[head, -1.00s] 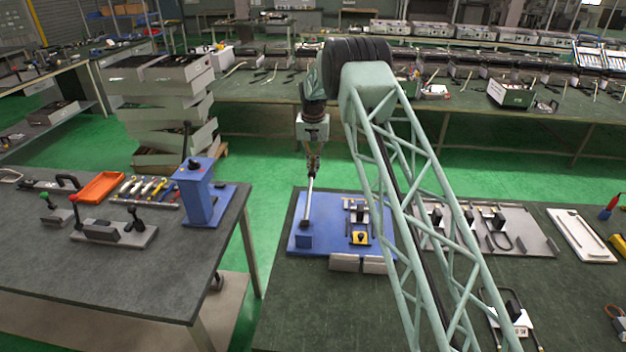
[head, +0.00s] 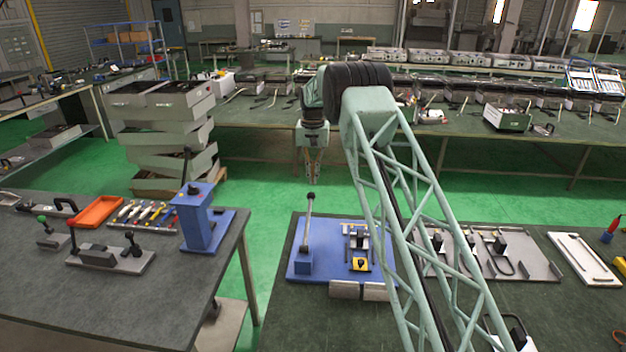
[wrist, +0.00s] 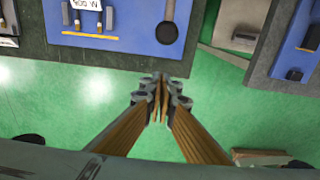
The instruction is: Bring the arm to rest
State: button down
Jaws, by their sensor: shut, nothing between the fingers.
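My gripper (head: 313,177) hangs pointing down in the head view, above and behind the upright lever (head: 309,222) of the blue fixture board (head: 331,278). A gap shows between its fingertips and the lever's dark knob. In the wrist view my gripper (wrist: 160,113) has its fingertips together with nothing between them, over the green floor. The blue board (wrist: 133,50) and the lever's dark knob (wrist: 167,32) lie ahead of the fingers at the top of that view.
A grey table (head: 170,310) on the left holds a blue press (head: 195,222), an orange tray (head: 98,211) and several tools. A grey panel (head: 530,263) and a white tray (head: 583,259) lie right of the blue board. Stacked grey bins (head: 165,140) stand behind. Green floor lies below my gripper.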

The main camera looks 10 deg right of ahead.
dwell(0.4)
jog(key=s+r+b, duration=0.1)
jog(key=s+r, duration=0.5)
jog(key=r, duration=0.5)
jog(key=s+a+r+n+t+b, duration=0.1)
jog(key=s+r+b, duration=0.1)
jog(key=s+r, duration=1)
jog(key=s+a+r+n+t+b, duration=0.15)
jog(key=s+r, duration=0.65)
jog(key=s, duration=0.8)
jog(key=s+r+b, duration=0.2)
jog(key=s+r, duration=0.1)
jog(key=s, duration=0.9)
jog(key=s+f+b, duration=0.2)
jog(key=s+f, duration=0.3)
jog(key=s, duration=1.3)
jog(key=s+f+n+b, duration=0.1)
jog(key=s+f, duration=0.5)
jog(key=s, duration=1.2)
jog(key=shift+t+b, duration=0.45)
jog(key=shift+b, duration=0.1)
jog(key=c, duration=3.4)
grip_release()
jog(key=shift+d, duration=0.1)
jog(key=shift+c, duration=0.2)
